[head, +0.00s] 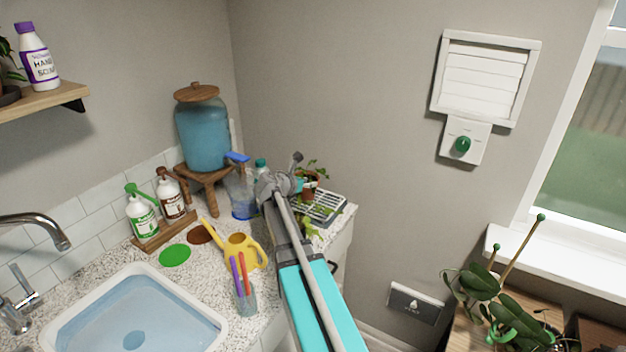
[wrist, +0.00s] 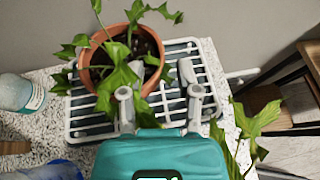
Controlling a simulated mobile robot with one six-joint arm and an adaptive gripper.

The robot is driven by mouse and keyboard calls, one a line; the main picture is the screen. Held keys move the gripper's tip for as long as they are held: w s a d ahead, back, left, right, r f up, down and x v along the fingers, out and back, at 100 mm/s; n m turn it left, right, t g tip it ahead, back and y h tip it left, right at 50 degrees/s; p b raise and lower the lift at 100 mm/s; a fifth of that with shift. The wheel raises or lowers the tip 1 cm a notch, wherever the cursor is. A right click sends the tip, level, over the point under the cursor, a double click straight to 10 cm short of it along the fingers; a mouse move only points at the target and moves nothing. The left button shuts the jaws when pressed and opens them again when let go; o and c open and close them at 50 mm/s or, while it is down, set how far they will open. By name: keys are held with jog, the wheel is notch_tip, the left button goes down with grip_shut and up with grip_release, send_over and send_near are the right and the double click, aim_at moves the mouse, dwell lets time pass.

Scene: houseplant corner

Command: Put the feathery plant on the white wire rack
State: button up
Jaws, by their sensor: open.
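A green plant with pointed, lobed leaves stands in a terracotta pot (wrist: 97,61) on the white wire rack (wrist: 77,128) in the wrist view. I take it for the feathery plant, though its leaves look broad. The pot is upright on the rack's upper left part. My gripper (wrist: 162,75) is open, with its fingers apart over the rack at the pot's right side; a leaf overlaps the left finger. I cannot tell whether they touch the pot. In the head view the rack (head: 325,208) is on the counter's right end, partly hidden by my arm.
More leaves (wrist: 252,125) rise right of the rack. A wooden plant stand (head: 465,335) is at the right.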

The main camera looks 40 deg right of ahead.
jog(key=p+v, duration=0.2)
jog(key=v, duration=0.6)
jog(key=shift+p, duration=0.35)
jog(key=shift+s+a, duration=0.1)
jog(key=shift+s, duration=0.05)
dwell(1.3)
